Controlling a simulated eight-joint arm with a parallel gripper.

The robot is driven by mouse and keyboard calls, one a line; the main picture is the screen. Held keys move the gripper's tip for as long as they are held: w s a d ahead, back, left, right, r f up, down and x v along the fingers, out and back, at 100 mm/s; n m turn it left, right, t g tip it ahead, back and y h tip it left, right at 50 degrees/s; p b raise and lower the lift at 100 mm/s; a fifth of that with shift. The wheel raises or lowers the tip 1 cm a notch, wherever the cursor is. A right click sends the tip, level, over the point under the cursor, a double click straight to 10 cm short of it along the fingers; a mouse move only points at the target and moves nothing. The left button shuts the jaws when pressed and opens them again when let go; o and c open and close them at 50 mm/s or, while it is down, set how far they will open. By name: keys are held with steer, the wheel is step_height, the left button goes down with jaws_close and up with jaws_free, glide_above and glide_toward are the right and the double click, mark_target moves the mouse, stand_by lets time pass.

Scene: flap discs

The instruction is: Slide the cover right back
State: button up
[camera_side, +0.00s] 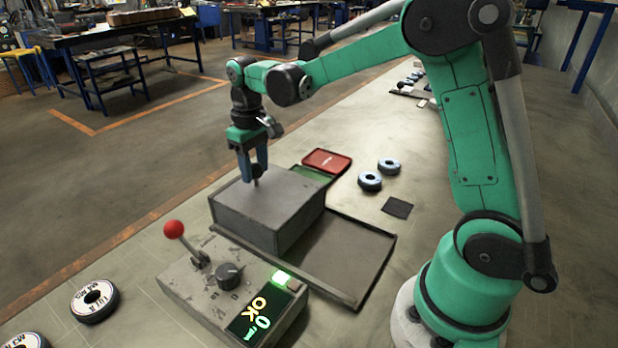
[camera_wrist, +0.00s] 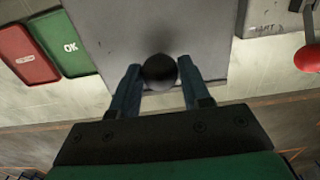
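The cover (camera_side: 264,213) is a grey box with a flat top. It sits over the left part of a dark, low-rimmed tray (camera_side: 387,257); the right part of the tray is bare. A dark round knob stands on the cover on a short post, and the knob (camera_wrist: 160,72) shows from above in the wrist view. My gripper (camera_side: 255,176) points down over the cover's top. In the wrist view its two blue fingers (camera_wrist: 160,80) flank the knob, with no clear gap on either side. What lies under the cover is hidden.
A control box (camera_side: 190,286) with a red-balled lever (camera_side: 174,230), a dial and a lit "OK" display stands in front of the cover. A red tray (camera_side: 327,161) and a green tray (camera_side: 312,176) lie behind it. Two discs (camera_side: 370,182) and a dark square (camera_side: 397,207) lie to the right.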

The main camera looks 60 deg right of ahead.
steer(key=shift+c, duration=0.4)
steer(key=s, duration=1.4)
steer(key=o, duration=0.5)
steer(key=shift+s, duration=0.15)
steer(key=o, duration=0.4)
steer(key=shift+o, duration=0.2)
step_height(320, 180, up, 8)
stand_by(0.4)
